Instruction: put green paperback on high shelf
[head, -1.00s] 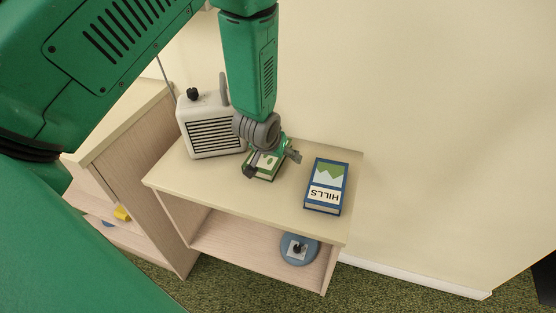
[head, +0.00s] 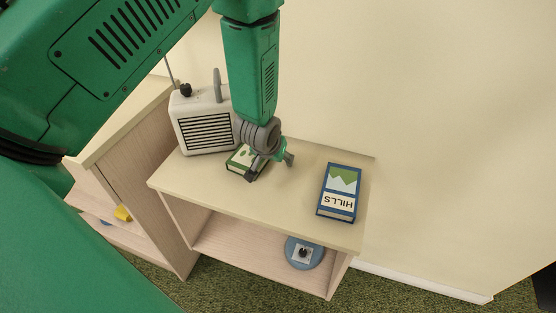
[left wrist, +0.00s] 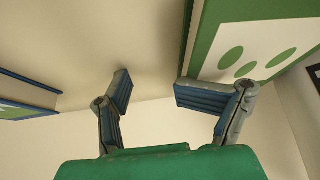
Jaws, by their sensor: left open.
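The green paperback (head: 236,165) lies on the top board of the low wooden shelf unit (head: 200,187), right beside the radio. It has a pale cover with green ovals and is partly hidden by my gripper. My left gripper (head: 270,166) is open just over the board, with one finger at the book's right side. In the left wrist view the paperback (left wrist: 258,45) is at upper right, outside the right finger. Only bare pale surface shows between the fingers of the gripper (left wrist: 150,92). My right gripper is not in view.
A cream radio (head: 206,132) stands behind and left of the paperback. A blue "HILLS" book (head: 340,192) lies at the board's right end. A blue round object (head: 304,253) sits on the lower board. A taller cabinet (head: 130,150) adjoins on the left; a wall is behind.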

